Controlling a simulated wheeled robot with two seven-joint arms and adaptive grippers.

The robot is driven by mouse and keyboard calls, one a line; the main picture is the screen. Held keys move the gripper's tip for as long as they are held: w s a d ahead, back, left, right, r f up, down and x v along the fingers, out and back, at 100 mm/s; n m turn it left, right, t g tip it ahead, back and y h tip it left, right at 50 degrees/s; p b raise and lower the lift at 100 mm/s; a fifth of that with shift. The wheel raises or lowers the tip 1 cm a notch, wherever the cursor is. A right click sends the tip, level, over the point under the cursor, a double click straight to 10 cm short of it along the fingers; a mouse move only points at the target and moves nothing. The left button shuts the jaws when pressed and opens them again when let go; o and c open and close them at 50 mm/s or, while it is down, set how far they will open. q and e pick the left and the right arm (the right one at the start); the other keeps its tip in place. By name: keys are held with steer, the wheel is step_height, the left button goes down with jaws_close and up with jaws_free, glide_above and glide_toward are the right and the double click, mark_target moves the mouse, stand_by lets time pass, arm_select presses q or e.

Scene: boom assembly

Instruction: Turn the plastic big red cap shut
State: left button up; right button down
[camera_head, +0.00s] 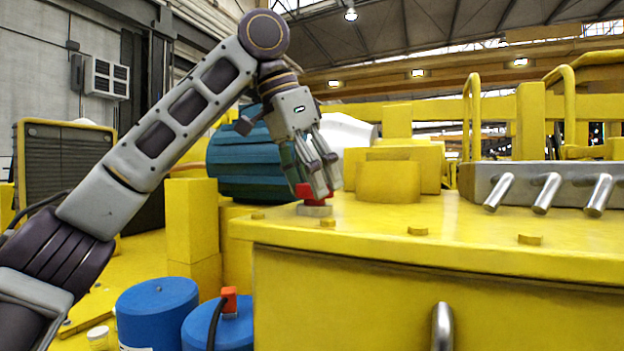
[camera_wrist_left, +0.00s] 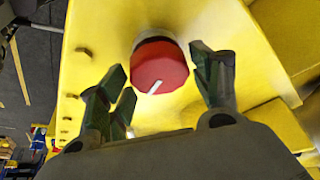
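The big red cap (camera_head: 308,192) sits on a grey base on top of the yellow machine housing (camera_head: 450,212), near its left front corner. In the left wrist view the cap (camera_wrist_left: 160,68) is a red many-sided knob with a white line on its face. My left gripper (camera_head: 324,188) reaches down at the cap. In the left wrist view its green-padded fingers (camera_wrist_left: 163,84) are apart, one on each side of the cap's near edge, with gaps visible between fingers and cap. My right gripper is in neither view.
Yellow bolt heads (camera_head: 418,231) stud the housing's top. Silver pegs (camera_head: 546,193) stick out of a grey block at the right. Yellow blocks (camera_head: 388,180) stand behind the cap. Blue drums (camera_head: 158,306) stand below at the left; a dark teal cylinder (camera_head: 235,163) lies behind the arm.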

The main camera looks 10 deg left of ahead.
arm_select(q)
steer(key=c, duration=0.5)
steer(key=shift+c, duration=0.2)
steer(key=shift+m, duration=0.8)
steer(key=o, duration=1)
steer(key=shift+r, duration=0.2)
steer(key=v, duration=1.1)
steer(key=shift+a+r, duration=0.2)
steer(key=shift+a, duration=0.1)
steer(key=shift+w, duration=0.1)
